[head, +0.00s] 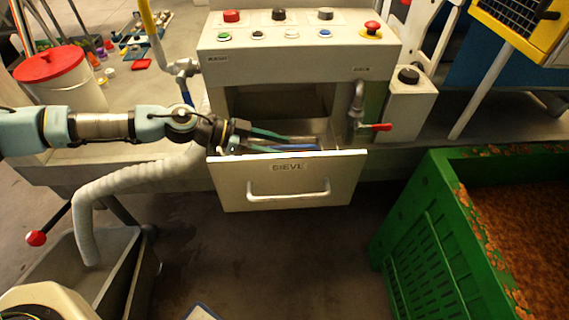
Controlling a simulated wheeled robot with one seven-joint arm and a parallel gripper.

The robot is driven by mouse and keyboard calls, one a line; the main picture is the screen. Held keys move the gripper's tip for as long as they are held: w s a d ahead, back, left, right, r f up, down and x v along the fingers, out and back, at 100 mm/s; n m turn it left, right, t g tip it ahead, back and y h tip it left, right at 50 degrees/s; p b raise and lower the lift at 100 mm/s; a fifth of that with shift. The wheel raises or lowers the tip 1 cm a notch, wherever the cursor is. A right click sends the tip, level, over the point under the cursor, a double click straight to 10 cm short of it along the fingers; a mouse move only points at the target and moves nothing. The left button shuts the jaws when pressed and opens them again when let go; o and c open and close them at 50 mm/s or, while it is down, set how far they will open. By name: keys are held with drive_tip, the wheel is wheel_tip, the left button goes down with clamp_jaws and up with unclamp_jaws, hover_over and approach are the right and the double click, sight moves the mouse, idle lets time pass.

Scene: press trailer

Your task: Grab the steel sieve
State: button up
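An open drawer (231,182) with a pale front marked SIEVE and a bar handle (288,190) sticks out below the control panel. My arm reaches in from the left, and my gripper (240,138) is at the drawer's left end, just above its rim. Thin green and blue strips (290,147) show low in the drawer opening, in front of my gripper. I cannot tell whether they are parts of the gripper or things in the drawer. No steel sieve can be made out clearly; the drawer front hides most of the inside. The fingertips are too small and dark to read.
A control panel (300,52) with several buttons stands above the drawer. A red-handled valve (375,127) is right of it. A green crate (420,240) of brown pulp stands at the right. A ribbed grey hose (130,180) runs into a grey bin at the left.

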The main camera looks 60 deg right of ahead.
clamp_jaws()
idle(1.2)
